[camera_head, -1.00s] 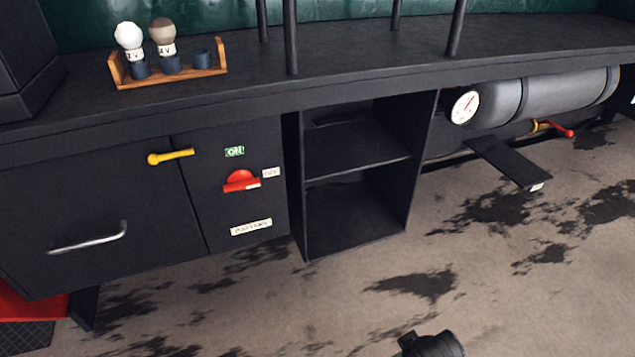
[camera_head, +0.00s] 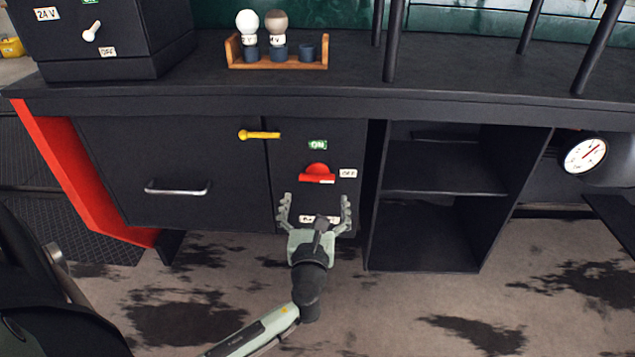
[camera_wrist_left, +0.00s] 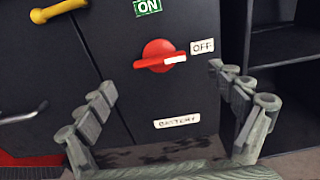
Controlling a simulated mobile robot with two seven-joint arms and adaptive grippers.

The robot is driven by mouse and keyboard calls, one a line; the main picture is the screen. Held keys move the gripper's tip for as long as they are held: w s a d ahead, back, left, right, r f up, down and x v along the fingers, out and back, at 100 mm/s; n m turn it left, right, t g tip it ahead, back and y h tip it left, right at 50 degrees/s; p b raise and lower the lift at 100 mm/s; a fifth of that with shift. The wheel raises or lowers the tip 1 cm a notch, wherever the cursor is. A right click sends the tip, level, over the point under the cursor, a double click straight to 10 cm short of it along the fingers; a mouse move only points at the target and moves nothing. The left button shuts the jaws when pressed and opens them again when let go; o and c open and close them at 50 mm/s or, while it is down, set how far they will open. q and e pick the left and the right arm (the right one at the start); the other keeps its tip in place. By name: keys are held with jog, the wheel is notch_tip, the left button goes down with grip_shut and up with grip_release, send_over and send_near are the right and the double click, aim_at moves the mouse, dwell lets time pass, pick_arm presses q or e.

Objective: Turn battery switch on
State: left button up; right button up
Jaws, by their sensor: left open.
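The battery switch is a red rotary knob (camera_head: 317,174) on a dark cabinet panel. It also shows in the left wrist view (camera_wrist_left: 157,55), where its white-marked handle end points right at the OFF label (camera_wrist_left: 202,47). The green ON label (camera_head: 317,145) is above the knob. A BATTERY label (camera_wrist_left: 177,121) is below it. My left gripper (camera_head: 315,203) is open and empty, its fingers spread just below the knob in the head view, apart from it. In the wrist view its fingertips (camera_wrist_left: 162,80) lie on either side below the knob. My right gripper is not in view.
A yellow latch handle (camera_head: 259,135) sticks out left of the knob, and a metal drawer handle (camera_head: 177,188) is further left. Open shelves (camera_head: 445,178) stand to the right. A wooden bulb rack (camera_head: 278,62) sits on the counter above.

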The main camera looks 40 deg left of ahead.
aim_at(317, 180)
pick_arm(q)
jog(key=x, duration=0.6)
jog(key=shift+w+a, duration=0.15)
jog(key=shift+a, duration=0.05)
jog(key=c, duration=1.2)
